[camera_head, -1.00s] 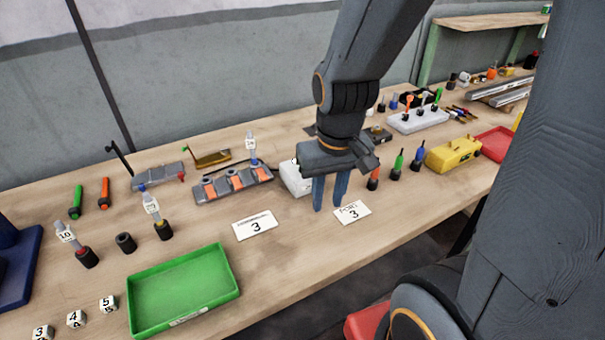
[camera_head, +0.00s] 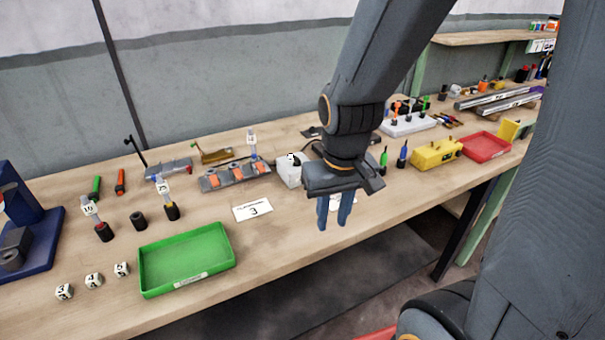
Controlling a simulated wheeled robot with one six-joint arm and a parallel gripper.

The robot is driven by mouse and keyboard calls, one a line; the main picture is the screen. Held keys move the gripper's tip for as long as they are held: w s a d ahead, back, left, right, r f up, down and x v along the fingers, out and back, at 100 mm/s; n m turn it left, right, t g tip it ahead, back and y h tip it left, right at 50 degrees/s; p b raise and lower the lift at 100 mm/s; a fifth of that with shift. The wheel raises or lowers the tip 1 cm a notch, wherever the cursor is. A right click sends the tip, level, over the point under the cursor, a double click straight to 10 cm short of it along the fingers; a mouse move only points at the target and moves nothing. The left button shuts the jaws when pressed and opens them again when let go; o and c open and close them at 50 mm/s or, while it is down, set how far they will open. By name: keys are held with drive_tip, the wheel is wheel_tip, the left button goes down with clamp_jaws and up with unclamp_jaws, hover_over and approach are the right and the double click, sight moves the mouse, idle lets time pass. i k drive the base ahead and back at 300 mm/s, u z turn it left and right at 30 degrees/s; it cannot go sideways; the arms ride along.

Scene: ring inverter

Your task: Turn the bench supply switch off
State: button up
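A small white box (camera_head: 289,172) with a dark spot on top stands mid-bench, just left of my gripper. It may be the bench supply, but no label reads, and I cannot make out a switch. My gripper (camera_head: 334,222) points down near the front edge of the bench, right of the box and apart from it. Its two blue fingers have a gap between them, and nothing shows in it. My wrist hides part of the bench behind it.
On the wooden bench (camera_head: 255,288) are a green tray (camera_head: 187,262), a grey fixture with orange parts (camera_head: 236,177), a card marked 3 (camera_head: 252,209), a yellow box (camera_head: 437,154) and a red tray (camera_head: 487,147). A second card is mostly hidden behind my fingers. Floor shows beyond the front edge.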

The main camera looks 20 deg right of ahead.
sight(297, 164)
drive_tip(key=z, duration=0.1)
drive_tip(key=k, duration=0.1)
drive_tip(key=u, duration=1.05)
drive_tip(key=i, duration=0.3)
drive_tip(key=u, duration=0.5)
drive_tip(key=k, duration=0.35)
drive_tip(key=z, duration=1.1)
drive_tip(key=i, duration=0.5)
